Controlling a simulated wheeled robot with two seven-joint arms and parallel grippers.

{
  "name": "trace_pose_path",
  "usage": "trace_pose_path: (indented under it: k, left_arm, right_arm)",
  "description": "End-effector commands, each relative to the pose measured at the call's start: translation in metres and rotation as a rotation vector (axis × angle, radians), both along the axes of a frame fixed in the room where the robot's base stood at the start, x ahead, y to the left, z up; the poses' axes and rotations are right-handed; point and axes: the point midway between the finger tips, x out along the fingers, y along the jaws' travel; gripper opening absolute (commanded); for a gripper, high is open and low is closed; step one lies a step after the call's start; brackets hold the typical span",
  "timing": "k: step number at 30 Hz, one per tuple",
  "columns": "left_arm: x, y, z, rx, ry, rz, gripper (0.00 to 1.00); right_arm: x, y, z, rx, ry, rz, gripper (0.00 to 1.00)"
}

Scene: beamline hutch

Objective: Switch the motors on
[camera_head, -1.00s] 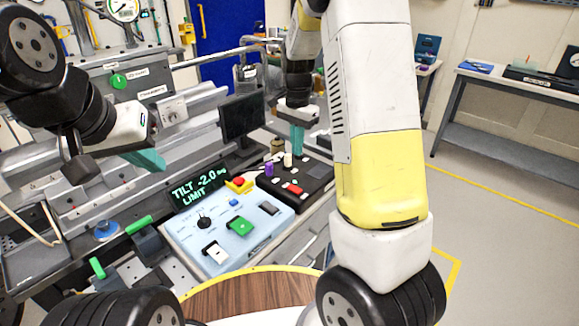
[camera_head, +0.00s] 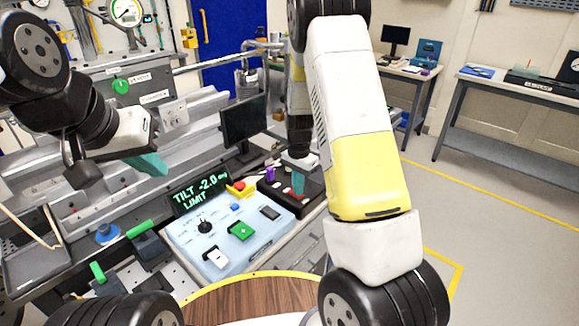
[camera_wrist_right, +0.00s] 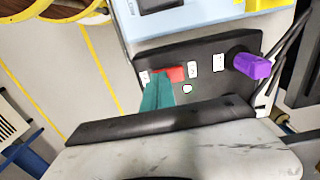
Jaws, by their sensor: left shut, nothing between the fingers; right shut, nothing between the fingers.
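The black control box (camera_head: 268,197) stands right of the pale blue panel. It bears a red switch (camera_head: 289,195) and a purple lever (camera_head: 269,172); both also show in the right wrist view, the switch (camera_wrist_right: 175,74) beside the purple lever (camera_wrist_right: 252,67). My right gripper (camera_head: 298,186) has its teal fingers shut and empty, pointing down at the box. In the right wrist view its fingertips (camera_wrist_right: 158,84) are at the red switch's left end; I cannot tell whether they touch. My left gripper (camera_head: 155,165) is shut and empty, above the grey bench at left.
The pale blue panel (camera_head: 188,222) carries a green button (camera_head: 242,231), a white switch (camera_head: 215,257), a black knob and a red button on yellow (camera_head: 239,187). A display (camera_head: 200,192) reads "TILT -2.0" and "LIMIT". A dark monitor (camera_head: 243,121) stands behind. Floor at right is clear.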

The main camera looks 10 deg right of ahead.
Motion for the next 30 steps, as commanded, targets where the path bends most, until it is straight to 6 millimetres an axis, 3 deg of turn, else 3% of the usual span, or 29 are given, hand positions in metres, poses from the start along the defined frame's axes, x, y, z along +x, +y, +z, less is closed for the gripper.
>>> trace_pose_path:
  k: [22, 30]
  left_arm:
    - [0.0000, 0.0000, 0.0000, 0.000, 0.000, 0.000, 0.00]
    - [0.0000, 0.0000, 0.0000, 0.000, 0.000, 0.000, 0.00]
  right_arm:
    - [-0.0021, -0.0012, -0.0088, -0.001, 0.003, 0.000, 0.00]
    - [0.0062, 0.0055, -0.0061, -0.001, 0.001, 0.002, 0.00]
